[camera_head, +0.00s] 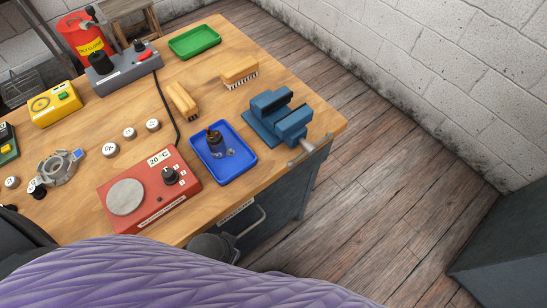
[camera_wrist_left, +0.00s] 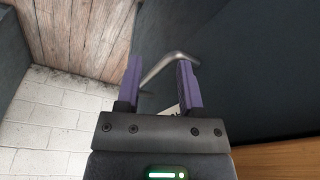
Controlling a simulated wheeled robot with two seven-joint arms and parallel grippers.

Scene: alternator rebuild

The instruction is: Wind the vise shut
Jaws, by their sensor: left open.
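The blue vise (camera_head: 268,104) stands at the table's right front corner in the head view. A gap shows between its two jaws. Its grey metal handle (camera_head: 304,154) hangs at the front, past the table edge. My left gripper (camera_wrist_left: 160,64) shows in the left wrist view with its purple fingers apart. A bent metal bar (camera_wrist_left: 164,66), which looks like the drawer handle, lies beyond and between the fingertips; I cannot tell any contact. The left fingertips are hidden in the head view, and my right gripper is not in view.
The drawer handle (camera_head: 255,219) sticks out below the table edge. A blue tray (camera_head: 246,170) with small parts lies left of the vise. A brush (camera_head: 239,71), a green tray (camera_head: 194,41) and a red heater box (camera_head: 150,190) are also on the table. Open floor lies right of it.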

